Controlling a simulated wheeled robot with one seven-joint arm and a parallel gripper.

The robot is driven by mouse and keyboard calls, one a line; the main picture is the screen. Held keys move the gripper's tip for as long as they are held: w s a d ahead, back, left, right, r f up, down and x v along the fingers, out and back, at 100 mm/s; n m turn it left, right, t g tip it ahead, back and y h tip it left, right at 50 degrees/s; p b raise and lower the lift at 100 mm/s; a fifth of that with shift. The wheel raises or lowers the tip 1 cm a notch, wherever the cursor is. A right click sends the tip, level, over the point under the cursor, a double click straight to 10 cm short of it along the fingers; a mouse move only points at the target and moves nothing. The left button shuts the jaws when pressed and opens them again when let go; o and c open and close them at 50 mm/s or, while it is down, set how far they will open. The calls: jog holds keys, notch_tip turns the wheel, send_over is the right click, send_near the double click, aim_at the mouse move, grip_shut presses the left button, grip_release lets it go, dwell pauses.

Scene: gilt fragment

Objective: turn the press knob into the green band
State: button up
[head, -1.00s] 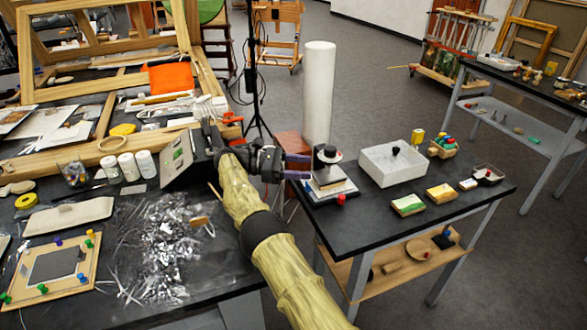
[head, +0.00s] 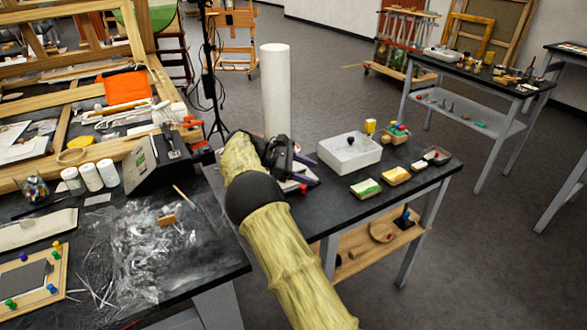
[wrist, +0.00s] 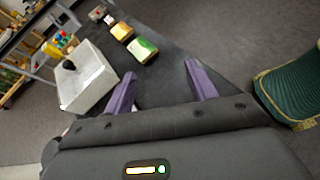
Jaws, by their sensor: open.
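My gripper (head: 309,170) is open over the left end of the small black side table, its purple fingers pointing right. In the wrist view my gripper (wrist: 160,70) has nothing between its fingers, with dark tabletop and floor beyond. A small press-like stand with a black round top on a white base stood at this spot earlier. It is now mostly hidden behind my gripper and arm. I cannot make out its knob or a green band. A dark box (head: 155,163) with a slanted pale face and small green marks stands on the left table, apart from my gripper.
A tall white cylinder (head: 275,90) stands behind. Clear wrap covers part of the left table.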

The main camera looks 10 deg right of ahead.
jog(key=s+d+f+m+y, duration=0.2)
jog(key=s+m+y, duration=0.1)
jog(key=s, duration=0.2)
jog(key=s+d+f+m+y, duration=0.1)
jog(key=s+d+m+y, duration=0.15)
jog(key=s+y, duration=0.2)
jog(key=s+a+m+t+y, duration=0.2)
jog(key=s+m, duration=0.2)
jog(key=s, duration=0.7)
jog(key=s+a+f+m+t+y, duration=0.1)
jog(key=s+m, duration=0.4)
jog(key=s, duration=0.6)
jog(key=a+t+y, duration=0.1)
jog(key=a+y, duration=0.1)
jog(key=shift+s+a+t, duration=0.15)
jog(key=shift+a+t, duration=0.15)
jog(key=shift+a, duration=0.05)
jog(key=shift+f, duration=0.1)
jog(key=shift+c, duration=0.3)
